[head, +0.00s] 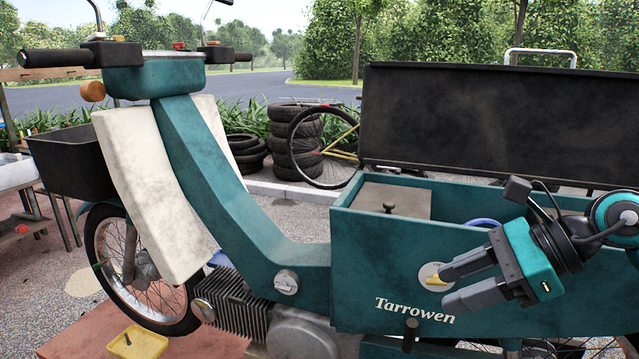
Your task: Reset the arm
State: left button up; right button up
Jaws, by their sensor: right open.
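My right gripper (445,288) comes in from the right, its two dark fingers apart and pointing left, with nothing seen between them. Its fingertips are in front of the teal cargo box (375,270), beside a round pale plate with a yellow knob (434,277). The upper finger partly covers the plate and knob. I cannot tell whether the finger touches the knob. The box carries the word "Tarrowen" and belongs to a teal motorbike-like cart (205,165). My left gripper is not in view.
The box's black lid (480,120) stands raised behind it. Inside is a grey-brown cover with a knob (390,206). A black peg (410,335) sticks out low on the box front. A yellow tray (138,342) lies low at the left. Tyres (291,140) stand behind.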

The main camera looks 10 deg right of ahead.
jog(key=a+m+t+y+p, duration=0.2)
jog(key=a+m+t+y, duration=0.4)
jog(key=m, duration=0.7)
notch_tip(320, 180, down, 18)
jog(key=s+d+m+t+h+p, duration=0.2)
jog(key=m+t+h, duration=0.3)
jog(key=m+h, duration=1.45)
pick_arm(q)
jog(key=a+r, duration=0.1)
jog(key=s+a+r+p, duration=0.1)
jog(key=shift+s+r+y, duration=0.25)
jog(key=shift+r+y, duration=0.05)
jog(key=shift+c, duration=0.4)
pick_arm(e)
jog(key=s+a+f+m+g+y, duration=0.3)
jog(key=s+f+m, duration=0.6)
jog(key=m, duration=0.6)
jog(key=f+g+y, duration=0.2)
jog(key=y, duration=0.1)
jog(key=shift+a, duration=0.2)
